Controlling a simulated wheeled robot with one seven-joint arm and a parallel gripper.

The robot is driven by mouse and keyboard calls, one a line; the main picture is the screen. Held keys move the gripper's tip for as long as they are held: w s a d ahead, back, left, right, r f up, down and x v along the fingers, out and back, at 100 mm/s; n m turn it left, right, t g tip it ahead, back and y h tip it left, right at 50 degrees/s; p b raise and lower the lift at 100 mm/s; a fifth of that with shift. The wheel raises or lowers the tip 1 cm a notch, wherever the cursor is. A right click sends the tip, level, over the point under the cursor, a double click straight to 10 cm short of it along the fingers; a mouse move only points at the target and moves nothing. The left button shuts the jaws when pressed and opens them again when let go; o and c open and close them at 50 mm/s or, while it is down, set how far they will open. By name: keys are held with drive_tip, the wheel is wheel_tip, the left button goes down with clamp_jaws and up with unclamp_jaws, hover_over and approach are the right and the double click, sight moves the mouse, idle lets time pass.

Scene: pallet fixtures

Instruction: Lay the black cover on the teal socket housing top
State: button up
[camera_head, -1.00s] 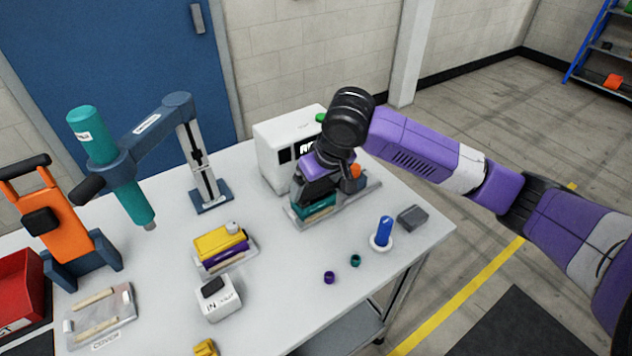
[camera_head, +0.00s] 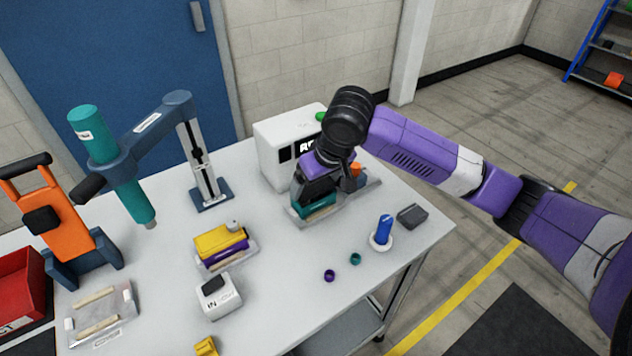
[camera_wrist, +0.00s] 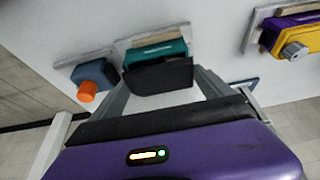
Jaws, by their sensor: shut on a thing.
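The black cover (camera_wrist: 158,77) sits between the fingers of my gripper (camera_wrist: 163,84) in the wrist view, and the gripper is shut on it. The teal socket housing (camera_wrist: 153,52) lies right beyond the cover, on a light fixture plate. In the head view, the teal housing (camera_head: 315,211) shows below my gripper (camera_head: 318,195), at the back right of the table. The cover overlaps part of the housing in the wrist view. I cannot tell whether they touch. My gripper hides most of the cover in the head view.
Beside the housing is a blue part with an orange knob (camera_wrist: 88,90). A white machine (camera_head: 270,155) stands behind. A yellow and purple assembly (camera_head: 220,240) sits left on its own plate. A blue peg (camera_head: 384,230) and grey block (camera_head: 412,216) stand right.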

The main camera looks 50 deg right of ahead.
drive_tip(key=shift+f+b, duration=0.4)
drive_tip(key=shift+f, duration=0.35)
idle(1.0)
drive_tip(key=o, duration=1.1)
drive_tip(key=shift+r, duration=0.1)
drive_tip(key=v, duration=0.7)
drive_tip(key=shift+s+r, duration=0.2)
drive_tip(key=shift+r, duration=0.1)
drive_tip(key=shift+w+a, duration=0.1)
